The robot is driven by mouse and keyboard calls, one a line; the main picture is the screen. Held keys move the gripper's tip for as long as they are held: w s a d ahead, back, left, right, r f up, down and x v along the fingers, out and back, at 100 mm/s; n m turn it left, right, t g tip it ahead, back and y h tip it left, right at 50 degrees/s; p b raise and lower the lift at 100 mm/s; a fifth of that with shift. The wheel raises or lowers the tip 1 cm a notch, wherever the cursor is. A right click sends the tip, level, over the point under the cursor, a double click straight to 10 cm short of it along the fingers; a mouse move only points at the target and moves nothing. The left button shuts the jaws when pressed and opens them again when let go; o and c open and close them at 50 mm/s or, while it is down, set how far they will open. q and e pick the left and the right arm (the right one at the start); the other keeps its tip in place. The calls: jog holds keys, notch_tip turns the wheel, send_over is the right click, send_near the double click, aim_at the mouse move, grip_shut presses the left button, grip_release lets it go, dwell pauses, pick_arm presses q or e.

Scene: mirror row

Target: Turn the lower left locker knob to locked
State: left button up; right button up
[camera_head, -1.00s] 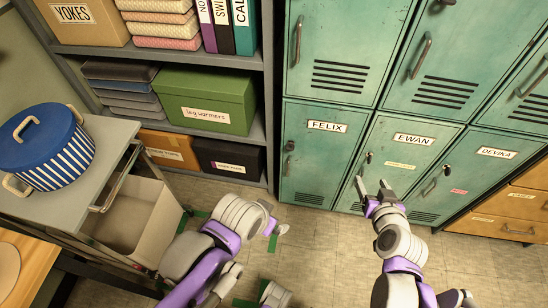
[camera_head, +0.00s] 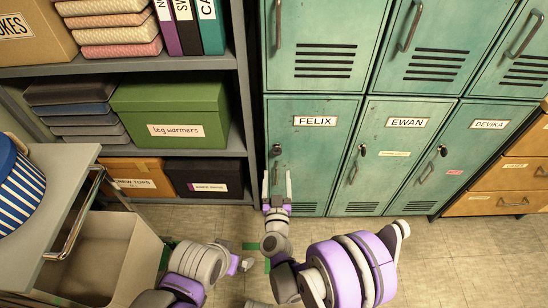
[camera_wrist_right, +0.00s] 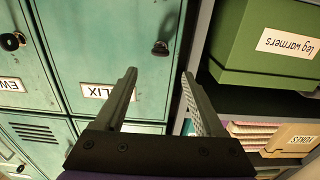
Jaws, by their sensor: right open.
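The lower left locker (camera_head: 312,155), labelled FELIX, is a shut teal door. Its dark knob (camera_head: 276,150) is near the door's left edge; whether it is turned to locked is too small to tell. My right gripper (camera_head: 277,184) is open and empty, pointing at the door just below the knob in the head view. In the upside-down right wrist view, the knob (camera_wrist_right: 160,48) lies beyond the open fingertips (camera_wrist_right: 159,75), roughly between their lines and apart from them. My left gripper (camera_head: 242,265) is low over the floor; its jaws are unclear.
The EWAN locker (camera_head: 400,150) and DEVIKA locker (camera_head: 475,155) stand to the right, with similar knobs. A shelf with a green box (camera_head: 170,110) is close on the left. Floor is clear at right.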

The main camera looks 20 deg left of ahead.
aim_at(277, 154)
jog(key=x, duration=0.9)
grip_shut()
